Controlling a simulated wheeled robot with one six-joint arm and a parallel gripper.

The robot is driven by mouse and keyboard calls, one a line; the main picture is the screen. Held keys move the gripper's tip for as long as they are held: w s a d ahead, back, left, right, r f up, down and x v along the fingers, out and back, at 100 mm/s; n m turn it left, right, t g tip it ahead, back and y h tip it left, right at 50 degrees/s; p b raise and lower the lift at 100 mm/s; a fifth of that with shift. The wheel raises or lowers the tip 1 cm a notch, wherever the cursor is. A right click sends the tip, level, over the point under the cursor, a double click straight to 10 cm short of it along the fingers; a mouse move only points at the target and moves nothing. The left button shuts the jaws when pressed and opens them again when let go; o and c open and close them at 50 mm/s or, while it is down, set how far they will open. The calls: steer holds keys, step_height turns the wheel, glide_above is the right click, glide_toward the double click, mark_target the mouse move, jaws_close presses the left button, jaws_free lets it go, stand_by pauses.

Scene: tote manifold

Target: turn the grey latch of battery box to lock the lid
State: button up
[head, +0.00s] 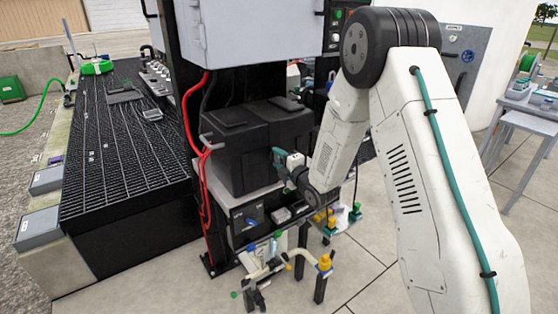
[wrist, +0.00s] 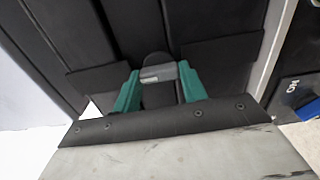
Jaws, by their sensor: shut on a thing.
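The black battery box (head: 236,160) sits on a light shelf below the grey cabinet, its lid (head: 240,112) on top. My gripper (head: 279,157) is at the box's right side, with the arm reaching in from the right. In the wrist view, my gripper's two green fingers (wrist: 158,88) are shut on the grey latch (wrist: 158,73), a short bar lying crosswise between them against the black box face (wrist: 140,25). A dark rounded piece shows just behind the latch. In the head view my gripper hides the latch.
Red cables (head: 187,120) run down left of the box. A grey cabinet (head: 250,35) hangs above it. A panel with a blue knob (head: 251,222) and pipework with yellow fittings (head: 325,262) stand below. Black grating (head: 120,150) lies left; the paved floor at front is open.

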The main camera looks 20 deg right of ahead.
steer(key=o, duration=1)
steer(key=v, duration=0.7)
steer(key=shift+s+d, duration=0.1)
steer(key=shift+s, duration=0.25)
